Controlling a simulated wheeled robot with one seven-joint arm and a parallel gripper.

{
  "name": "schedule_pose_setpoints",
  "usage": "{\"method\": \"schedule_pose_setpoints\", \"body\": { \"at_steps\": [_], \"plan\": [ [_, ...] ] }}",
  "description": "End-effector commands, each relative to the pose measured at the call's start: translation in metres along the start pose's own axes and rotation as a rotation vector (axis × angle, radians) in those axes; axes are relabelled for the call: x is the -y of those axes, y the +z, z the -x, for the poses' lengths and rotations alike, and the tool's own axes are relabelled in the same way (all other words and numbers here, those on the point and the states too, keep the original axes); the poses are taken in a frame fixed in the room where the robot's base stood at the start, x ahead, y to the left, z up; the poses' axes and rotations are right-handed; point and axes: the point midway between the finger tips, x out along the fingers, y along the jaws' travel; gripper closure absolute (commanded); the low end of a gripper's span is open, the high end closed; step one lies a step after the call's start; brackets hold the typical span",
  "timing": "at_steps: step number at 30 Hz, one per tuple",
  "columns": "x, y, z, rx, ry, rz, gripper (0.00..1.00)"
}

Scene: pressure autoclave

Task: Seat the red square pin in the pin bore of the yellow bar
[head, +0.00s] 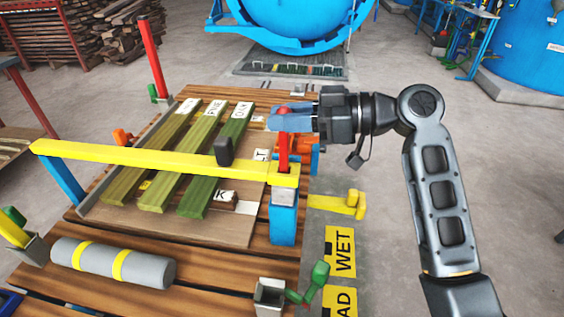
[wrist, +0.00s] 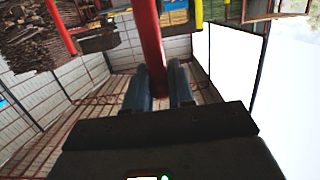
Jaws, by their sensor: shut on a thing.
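The red square pin (head: 283,150) stands about upright at the right end of the yellow bar (head: 130,157). My gripper (head: 285,118), with blue fingers, comes from the right and is shut on the pin's upper part. The pin also shows between the fingers in the wrist view (wrist: 151,45). Its lower end meets the bar's right end above the right blue post (head: 283,220). The pin bore is hidden, so I cannot tell how deep the pin sits. The bar spans the timber load and has a black handle (head: 224,150).
Green boards (head: 165,160) with white labels lie under the bar on a wooden deck. An orange part (head: 307,155) is close behind the pin. A yellow bracket (head: 345,204) is to the right. A grey cylinder (head: 112,263) lies in front. A red post (head: 152,60) stands at back left.

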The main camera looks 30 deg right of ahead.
Motion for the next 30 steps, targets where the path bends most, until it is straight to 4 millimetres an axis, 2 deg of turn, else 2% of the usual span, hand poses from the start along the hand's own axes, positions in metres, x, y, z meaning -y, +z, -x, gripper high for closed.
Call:
{"method": "schedule_pose_setpoints", "body": {
  "at_steps": [1,8,15,28,29,30],
  "plan": [
    [0.0,0.014,-0.002,0.0,0.0,-0.002,1.0],
    [0.0,0.034,-0.005,0.0,0.001,-0.001,1.0],
    [0.0,0.069,-0.01,0.0,0.0,0.0,1.0],
    [0.001,0.073,-0.011,0.0,-0.001,0.001,1.0],
    [0.001,0.073,-0.011,0.0,-0.001,0.001,0.76],
    [0.0,0.072,-0.011,0.0,-0.001,0.001,0.72]
  ]
}}
